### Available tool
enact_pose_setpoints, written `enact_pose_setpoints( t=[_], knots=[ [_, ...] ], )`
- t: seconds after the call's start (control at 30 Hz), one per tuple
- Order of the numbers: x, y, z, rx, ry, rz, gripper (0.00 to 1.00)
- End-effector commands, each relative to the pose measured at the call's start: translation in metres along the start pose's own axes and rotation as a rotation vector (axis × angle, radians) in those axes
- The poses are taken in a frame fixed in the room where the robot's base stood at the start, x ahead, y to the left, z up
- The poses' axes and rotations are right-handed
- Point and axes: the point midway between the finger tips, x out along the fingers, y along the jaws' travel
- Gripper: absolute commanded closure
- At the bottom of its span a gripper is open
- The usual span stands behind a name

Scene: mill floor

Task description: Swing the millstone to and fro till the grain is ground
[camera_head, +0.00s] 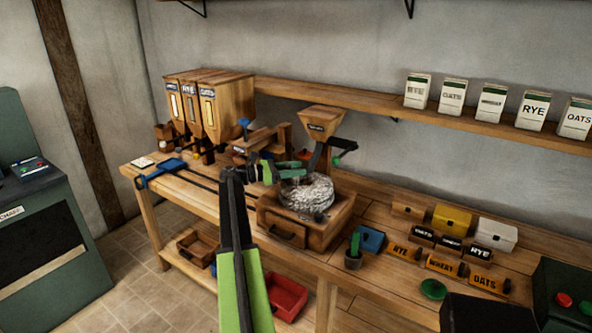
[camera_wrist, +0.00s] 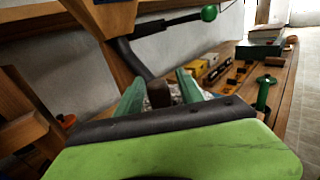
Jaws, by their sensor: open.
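The round, grey-white speckled millstone (camera_head: 308,195) sits in a wooden box (camera_head: 322,233) with a drawer on the bench. My gripper (camera_head: 282,172) is at the back-left of the stone, its green fingers apart. In the wrist view my gripper (camera_wrist: 157,88) is open, with a brown upright peg (camera_wrist: 158,94) showing between the fingers. I cannot tell whether either finger touches it. The stone is mostly hidden there behind the fingers. A wooden hopper (camera_head: 321,120) with a dark chute stands above and behind the stone. No grain is clearly visible.
Wooden bins (camera_head: 207,105) stand at the back left of the bench. A blue-handled tool (camera_head: 160,173) lies at the left end. Labelled blocks (camera_head: 442,265), a yellow box (camera_head: 452,220) and a small green-topped pot (camera_head: 354,256) are right of the mill. Labelled packets (camera_head: 453,97) line the shelf.

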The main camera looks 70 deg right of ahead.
Motion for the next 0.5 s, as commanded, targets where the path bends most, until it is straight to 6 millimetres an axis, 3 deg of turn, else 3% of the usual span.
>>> enact_pose_setpoints(
  t=[0.2,0.5],
  knots=[
    [0.0004,-0.0001,0.0000,0.000,0.000,-0.001,0.56],
    [0.0006,-0.0002,0.0000,0.000,0.000,-0.001,0.96]
  ],
)
